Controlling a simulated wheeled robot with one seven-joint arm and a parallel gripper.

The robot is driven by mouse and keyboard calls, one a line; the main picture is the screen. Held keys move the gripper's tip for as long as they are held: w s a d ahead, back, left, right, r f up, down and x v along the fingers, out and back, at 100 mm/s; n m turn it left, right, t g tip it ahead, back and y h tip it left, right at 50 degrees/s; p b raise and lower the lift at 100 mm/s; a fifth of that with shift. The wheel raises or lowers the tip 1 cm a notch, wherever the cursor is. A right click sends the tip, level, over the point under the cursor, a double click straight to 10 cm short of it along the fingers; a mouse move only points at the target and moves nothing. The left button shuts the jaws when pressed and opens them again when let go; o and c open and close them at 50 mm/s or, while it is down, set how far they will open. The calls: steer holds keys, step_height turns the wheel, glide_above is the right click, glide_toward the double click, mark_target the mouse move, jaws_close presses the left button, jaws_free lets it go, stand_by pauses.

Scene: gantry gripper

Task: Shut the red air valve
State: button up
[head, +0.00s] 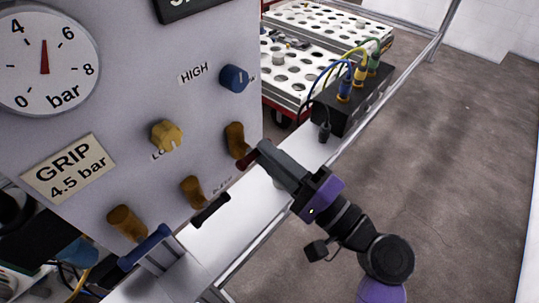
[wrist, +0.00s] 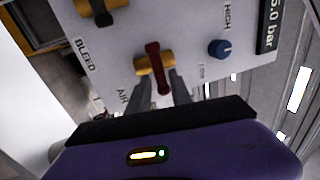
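The red air valve has a brass body (head: 235,139) at the panel's lower right corner. Its red lever (head: 247,160) shows in part in the head view, with my gripper (head: 262,150) at it. In the wrist view the red lever (wrist: 153,52) lies across the brass body (wrist: 142,66), roughly at right angles to it. The lever's near end sits between the fingertips of my gripper (wrist: 161,82). The fingers look apart, one on each side, with small gaps; contact is not clear.
The grey panel (head: 120,75) carries a gauge (head: 45,58) near 5 bar, a yellow knob (head: 166,137) and a blue knob (head: 234,78). Valves with a black lever (head: 211,210) and a blue lever (head: 146,246) stand to the left. A black cable box (head: 350,105) stands right of the panel.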

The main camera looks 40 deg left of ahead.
steer(key=shift+o, duration=0.5)
steer(key=b+v, duration=0.2)
steer(key=v, duration=0.5)
steer(key=shift+d, duration=0.4)
